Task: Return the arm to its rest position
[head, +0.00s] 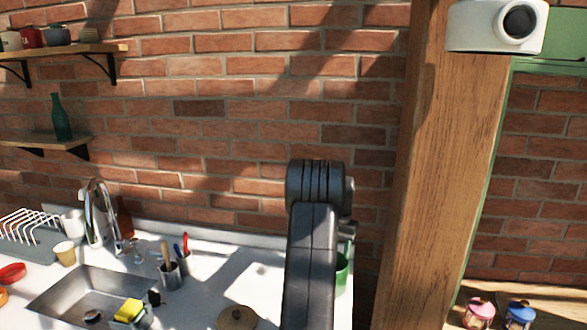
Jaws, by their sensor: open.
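My dark grey arm (312,262) rises from the bottom middle of the head view. It bends at a thick ribbed joint (318,184) in front of the brick wall. The arm beyond that joint is mostly hidden behind it. My gripper cannot be made out in this view. Nothing can be seen held by the arm.
Behind the arm is a white counter with a steel sink (62,296), tap (98,212), utensil cup (167,272) and round lid (236,318). A green container (342,276) stands beside the arm. A wooden post (440,170) rises at right; wall shelves (85,49) are at left.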

